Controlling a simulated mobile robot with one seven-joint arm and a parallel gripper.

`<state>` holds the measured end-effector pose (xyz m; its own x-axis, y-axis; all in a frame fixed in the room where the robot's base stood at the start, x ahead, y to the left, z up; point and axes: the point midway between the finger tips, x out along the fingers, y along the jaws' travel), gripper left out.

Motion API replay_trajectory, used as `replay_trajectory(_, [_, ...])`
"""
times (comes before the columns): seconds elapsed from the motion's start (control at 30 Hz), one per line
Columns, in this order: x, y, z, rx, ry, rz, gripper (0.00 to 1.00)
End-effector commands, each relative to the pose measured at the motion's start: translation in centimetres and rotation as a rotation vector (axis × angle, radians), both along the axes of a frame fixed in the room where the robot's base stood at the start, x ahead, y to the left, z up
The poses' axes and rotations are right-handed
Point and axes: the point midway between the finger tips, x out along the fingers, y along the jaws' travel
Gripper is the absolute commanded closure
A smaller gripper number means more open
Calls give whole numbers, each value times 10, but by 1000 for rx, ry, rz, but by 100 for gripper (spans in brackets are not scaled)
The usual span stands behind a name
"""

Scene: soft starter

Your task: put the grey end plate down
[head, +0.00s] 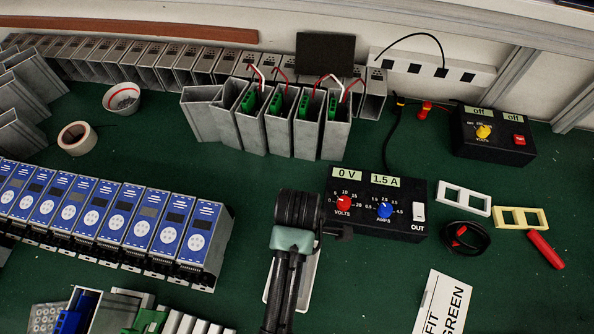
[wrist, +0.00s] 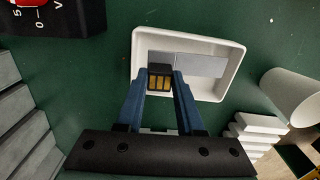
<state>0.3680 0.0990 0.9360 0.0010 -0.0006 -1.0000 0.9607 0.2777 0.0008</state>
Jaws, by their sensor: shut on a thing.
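My gripper (wrist: 160,80) has its blue fingers shut on a small black piece with yellow bars (wrist: 159,78), in the wrist view. It is over the near side of a shallow white tray (wrist: 237,62). I cannot tell whether the lighter plate is joined to the black piece, or whether either touches the tray. In the head view my arm covers most of the tray (head: 313,278) and hides the fingertips.
A black supply box with red and blue knobs (head: 375,228) stands right of my arm. Blue-fronted units (head: 118,217) stand left, grey housings with green connectors (head: 281,122) behind. White parts (wrist: 252,133) lie near the tray. Green table is free between the unit rows.

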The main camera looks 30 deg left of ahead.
Motion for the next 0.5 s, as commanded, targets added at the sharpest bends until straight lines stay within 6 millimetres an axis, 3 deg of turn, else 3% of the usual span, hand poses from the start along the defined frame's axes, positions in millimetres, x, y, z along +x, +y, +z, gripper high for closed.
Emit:
replay_trajectory(0.2, [-1, -1, -30, -1, 4, -1, 100])
replay_trajectory(0.5, [-1, 0, -34, 0, 0, -1, 100])
